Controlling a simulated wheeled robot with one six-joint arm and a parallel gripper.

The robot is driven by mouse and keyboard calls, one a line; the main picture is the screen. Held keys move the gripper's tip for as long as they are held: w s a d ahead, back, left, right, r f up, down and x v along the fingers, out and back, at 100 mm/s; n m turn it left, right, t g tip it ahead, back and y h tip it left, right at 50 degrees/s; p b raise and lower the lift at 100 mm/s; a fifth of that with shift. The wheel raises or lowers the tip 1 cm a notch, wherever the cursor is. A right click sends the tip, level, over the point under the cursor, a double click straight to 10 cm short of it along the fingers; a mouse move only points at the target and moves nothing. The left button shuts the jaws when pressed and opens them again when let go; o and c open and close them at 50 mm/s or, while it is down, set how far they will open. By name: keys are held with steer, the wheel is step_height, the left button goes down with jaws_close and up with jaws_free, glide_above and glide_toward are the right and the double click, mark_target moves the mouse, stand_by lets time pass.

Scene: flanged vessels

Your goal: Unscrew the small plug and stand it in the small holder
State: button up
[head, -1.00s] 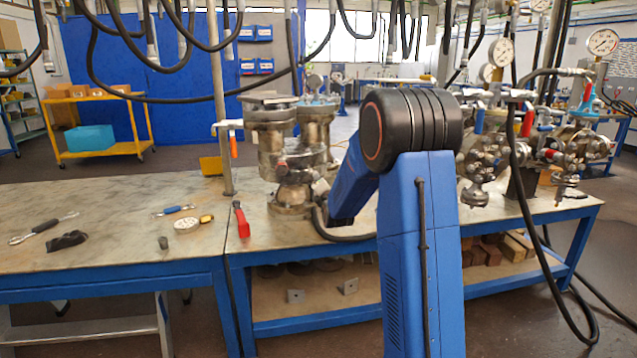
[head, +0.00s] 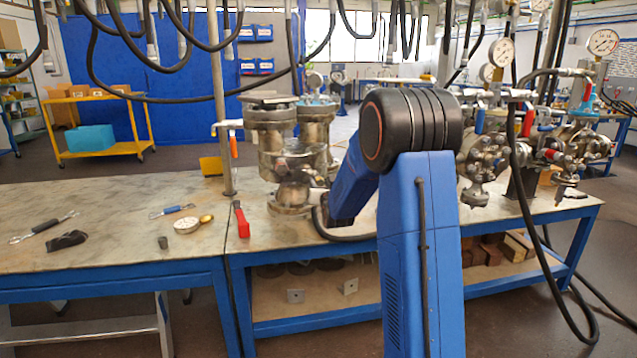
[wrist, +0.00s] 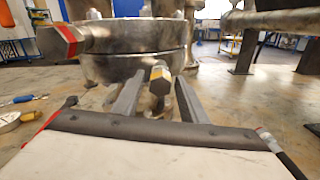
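In the wrist view, the small plug (wrist: 160,80) is a grey hexagonal head with a yellow mark on top, facing the camera in front of the steel vessel (wrist: 110,65). The plug's threaded end is hidden. In the head view, the vessel (head: 272,140) stands on the bench behind my blue arm. My gripper and the plug cannot be made out there. I cannot identify the small holder for certain; a small dark cylinder (head: 162,242) stands near the bench's front edge.
Hoses hang overhead. The bench's left part has free room.

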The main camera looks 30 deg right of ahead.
steer(key=shift+o, duration=0.2)
steer(key=shift+s, duration=0.1)
steer(key=v, duration=1.7)
steer(key=shift+s+r, duration=0.1)
steer(key=shift+r, duration=0.05)
steer(key=shift+c, duration=0.4)
steer(key=shift+w+d+m, duration=0.8)
steer(key=shift+w+m, duration=2)
steer(key=shift+m, duration=3.2)
steer(key=shift+w+d+m, duration=0.8)
steer(key=shift+w+m, duration=2)
steer(key=shift+m, duration=3.2)
steer(key=shift+w+d+m, duration=0.8)
steer(key=shift+w+m, duration=1.95)
steer(key=shift+m, duration=3.25)
